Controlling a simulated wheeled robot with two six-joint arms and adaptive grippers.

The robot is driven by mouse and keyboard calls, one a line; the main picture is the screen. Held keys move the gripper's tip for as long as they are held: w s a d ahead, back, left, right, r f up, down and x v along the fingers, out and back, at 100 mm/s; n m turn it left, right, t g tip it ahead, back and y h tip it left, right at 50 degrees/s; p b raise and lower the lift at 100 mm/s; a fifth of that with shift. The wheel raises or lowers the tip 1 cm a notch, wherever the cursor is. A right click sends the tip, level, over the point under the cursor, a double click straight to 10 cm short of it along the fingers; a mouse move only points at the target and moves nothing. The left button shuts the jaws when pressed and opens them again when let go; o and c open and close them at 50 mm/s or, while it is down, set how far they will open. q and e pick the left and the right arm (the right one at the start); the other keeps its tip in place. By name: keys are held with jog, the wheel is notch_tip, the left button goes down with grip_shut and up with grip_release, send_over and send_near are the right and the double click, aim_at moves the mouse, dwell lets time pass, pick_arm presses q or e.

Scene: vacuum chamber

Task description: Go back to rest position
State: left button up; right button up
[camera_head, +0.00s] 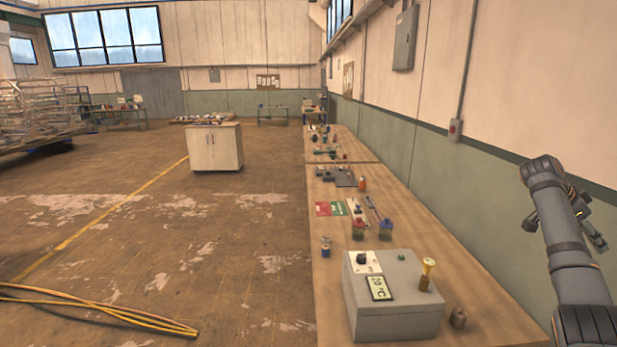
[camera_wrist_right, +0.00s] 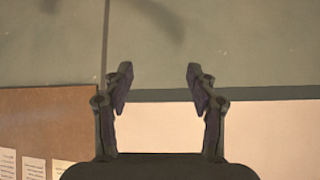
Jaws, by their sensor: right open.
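My right arm comes in at the right edge of the head view, raised over the right side of the workbench (camera_head: 470,318) near the wall. My right gripper (camera_head: 597,238) shows at its far end, partly hidden behind the arm. In the right wrist view my right gripper (camera_wrist_right: 157,85) is open, with its two fingers apart and nothing between them. Behind it are only the wall and a brown board (camera_wrist_right: 50,125) with papers. My left gripper is not in view.
A grey box (camera_head: 395,325) with a temperature display and a yellow-topped part stands on the bench's near end. Jars, a red and green card (camera_head: 331,208) and tools lie farther along. A white cabinet (camera_head: 215,148) stands on open floor. Yellow cables (camera_head: 100,310) lie at the left.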

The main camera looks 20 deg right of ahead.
jog(key=d+f+n+t+h, duration=0.1)
jog(key=d+f+n+h, duration=0.15)
jog(key=f+n, duration=0.65)
jog(key=d+f+n+t+h, duration=0.1)
jog(key=d+f+n, duration=0.3)
jog(key=f, duration=1.1)
jog(key=s+f+n+t+y, duration=0.35)
jog(key=s+f+n, duration=1.05)
jog(key=s+f, duration=0.7)
jog(key=s+a+f+m+y, duration=0.1)
jog(key=s+a+f+y, duration=0.15)
jog(key=a+f, duration=0.8)
jog(key=s+a+f+m+y, duration=0.1)
jog(key=s+a+f, duration=0.2)
jog(key=a+f, duration=0.8)
jog(key=s+a+f+y+b, duration=0.1)
jog(key=a+f, duration=0.3)
jog(key=a, duration=0.7)
jog(key=s+a+f+m+y, duration=0.1)
jog(key=a+f, duration=0.3)
jog(key=a, duration=0.8)
jog(key=s+a+f+y+b, duration=0.1)
jog(key=a+f, duration=0.3)
jog(key=a, duration=0.7)
jog(key=shift+s+a+m+g+y+b, duration=0.2)
jog(key=shift+a+m+g+y+b, duration=0.2)
jog(key=shift+y, duration=0.35)
